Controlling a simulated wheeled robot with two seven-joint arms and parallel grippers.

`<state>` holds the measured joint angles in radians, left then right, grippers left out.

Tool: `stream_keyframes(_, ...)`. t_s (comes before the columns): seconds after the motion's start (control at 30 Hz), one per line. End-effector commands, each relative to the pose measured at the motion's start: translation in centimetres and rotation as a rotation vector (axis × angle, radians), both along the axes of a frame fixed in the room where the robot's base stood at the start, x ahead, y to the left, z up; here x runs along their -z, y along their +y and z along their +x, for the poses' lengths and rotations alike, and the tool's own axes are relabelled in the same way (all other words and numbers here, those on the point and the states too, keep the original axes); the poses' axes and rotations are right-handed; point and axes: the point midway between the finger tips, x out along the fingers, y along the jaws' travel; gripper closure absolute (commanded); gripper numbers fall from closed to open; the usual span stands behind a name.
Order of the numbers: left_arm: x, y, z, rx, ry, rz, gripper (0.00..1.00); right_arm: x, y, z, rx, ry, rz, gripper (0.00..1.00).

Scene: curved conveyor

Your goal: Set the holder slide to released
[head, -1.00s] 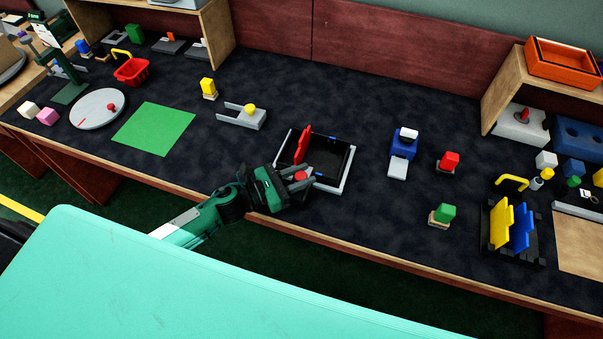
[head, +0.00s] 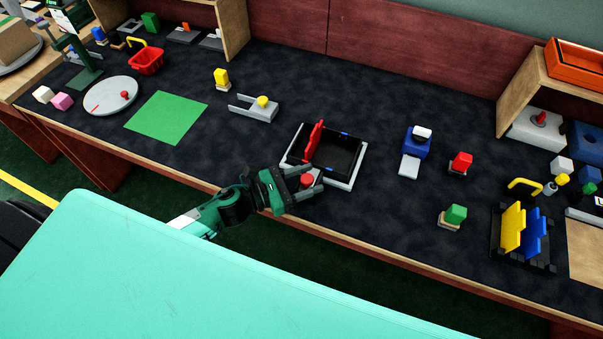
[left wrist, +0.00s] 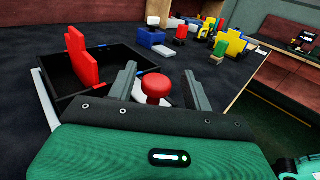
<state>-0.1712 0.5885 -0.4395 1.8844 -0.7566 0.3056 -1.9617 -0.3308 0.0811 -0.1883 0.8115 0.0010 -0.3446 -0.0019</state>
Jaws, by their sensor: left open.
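A black tray (head: 343,157) in a pale grey frame, with an upright red plate (head: 315,141), sits near the table's front edge. A red round knob (head: 307,180) is at its near side and shows large in the left wrist view (left wrist: 157,85). My left gripper (head: 311,182) is open, its two fingers on either side of this knob, with a gap visible on both sides. A grey two-pronged piece with a yellow knob (head: 262,102) lies farther back left. No label shows which piece is the holder slide. My right gripper is out of view.
A green mat (head: 167,117) and a grey disc (head: 111,97) lie to the left. A blue block device (head: 416,144), red and green blocks and a rack with yellow and blue plates (head: 513,228) stand right. Dark table behind the tray is clear.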

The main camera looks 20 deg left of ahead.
Motion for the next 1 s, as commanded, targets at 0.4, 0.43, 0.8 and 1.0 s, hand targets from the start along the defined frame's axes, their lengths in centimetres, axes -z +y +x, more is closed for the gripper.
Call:
stream_keyframes(0.4, 0.3, 1.9, -1.9, -0.001, 0.002, 0.001, 0.49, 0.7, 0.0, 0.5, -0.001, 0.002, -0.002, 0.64)
stream_keyframes(0.43, 0.3, 2.3, -2.2, -0.001, 0.001, 0.001, 0.49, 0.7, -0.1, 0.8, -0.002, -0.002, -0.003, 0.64)
stream_keyframes(0.8, 0.3, 6.5, -6.2, -0.001, 0.003, 0.000, 0.49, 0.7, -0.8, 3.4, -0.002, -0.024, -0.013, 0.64)
stream_keyframes(1.0, 0.2, 8.5, -8.0, -0.001, 0.002, 0.001, 0.49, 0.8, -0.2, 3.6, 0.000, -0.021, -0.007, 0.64)
